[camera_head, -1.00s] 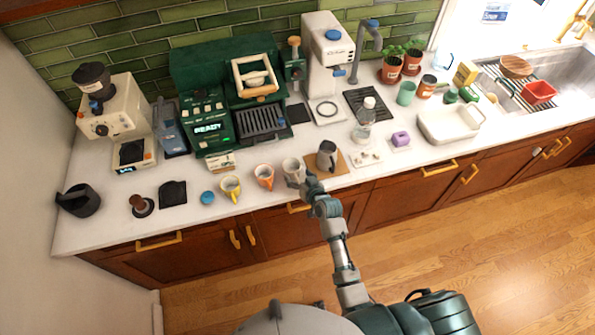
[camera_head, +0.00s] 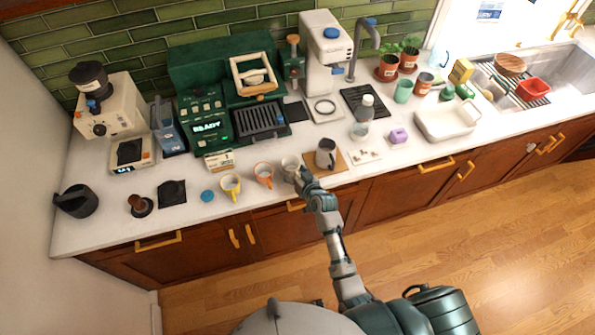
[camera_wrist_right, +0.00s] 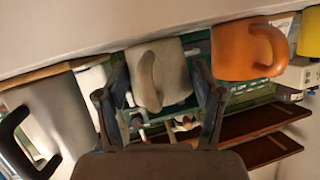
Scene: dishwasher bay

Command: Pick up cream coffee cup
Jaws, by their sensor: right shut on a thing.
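The cream coffee cup (camera_head: 289,165) is at the front of the white counter, the rightmost of a row of cups. My right gripper (camera_head: 297,177) is at its front side and partly covers it in the head view. In the right wrist view the cream cup (camera_wrist_right: 158,75), its handle facing the camera, is between the two fingers of my right gripper (camera_wrist_right: 160,88), which is shut on it. I cannot tell whether its base is clear of the counter. My left gripper is not in view.
An orange cup (camera_head: 264,175) and a yellow cup (camera_head: 230,186) stand to the left. A metal pitcher (camera_head: 326,155) on a wooden board (camera_head: 340,164) stands close on the right. The green coffee machine (camera_head: 208,128) is behind.

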